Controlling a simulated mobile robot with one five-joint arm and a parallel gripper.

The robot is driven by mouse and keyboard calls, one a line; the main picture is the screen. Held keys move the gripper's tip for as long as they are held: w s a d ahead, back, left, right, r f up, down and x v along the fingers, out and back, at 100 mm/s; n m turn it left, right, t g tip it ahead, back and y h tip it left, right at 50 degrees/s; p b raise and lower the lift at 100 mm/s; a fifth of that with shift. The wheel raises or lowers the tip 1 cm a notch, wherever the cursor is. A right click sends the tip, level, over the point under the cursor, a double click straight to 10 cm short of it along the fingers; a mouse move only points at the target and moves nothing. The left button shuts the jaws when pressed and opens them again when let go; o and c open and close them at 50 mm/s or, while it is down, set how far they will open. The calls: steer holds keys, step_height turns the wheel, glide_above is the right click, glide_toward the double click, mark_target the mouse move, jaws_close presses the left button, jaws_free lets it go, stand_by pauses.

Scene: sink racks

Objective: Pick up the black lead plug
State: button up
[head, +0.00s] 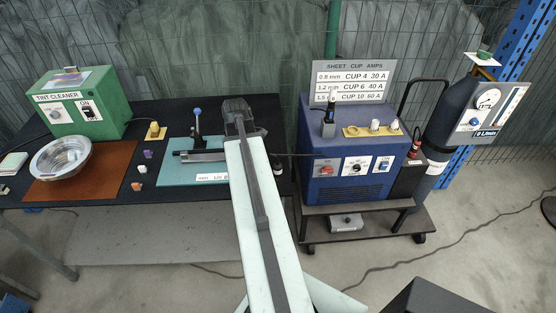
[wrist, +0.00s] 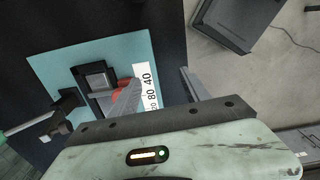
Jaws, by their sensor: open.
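I cannot pick out the black lead plug for certain. A small black upright piece (head: 328,124) with a pale top stands on the blue welder (head: 345,178) in the head view. My gripper (head: 238,112) is at the end of my arm, over the back right of the teal mat (head: 180,172). In the wrist view my gripper (wrist: 160,78) is open with nothing seen held between its fingers. A red part shows beside the left finger, and I cannot tell what it belongs to. The teal mat (wrist: 60,62) lies below, with a black clamp-like tool (wrist: 97,78) on it.
A green tint cleaner box (head: 82,108), a metal bowl (head: 60,158) on a brown mat (head: 105,160) and small coloured pieces are on the black table. A gas cylinder (head: 450,120) stands right of the welder on its cart (head: 335,230). Cables cross the floor.

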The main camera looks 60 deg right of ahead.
step_height(320, 180, up, 3)
steer(key=n+p, duration=0.1)
steer(key=n, duration=0.1)
glide_above(278, 170)
steer(key=w+d, duration=0.1)
steer(key=d, duration=0.1)
steer(key=shift+f, duration=0.1)
steer(key=f+b, duration=0.7)
steer(key=f, duration=0.1)
steer(key=shift+a+f+b, duration=0.15)
steer(key=shift+a+b, duration=0.15)
steer(key=shift+b, duration=0.1)
steer(key=shift+r, duration=0.2)
jaws_close()
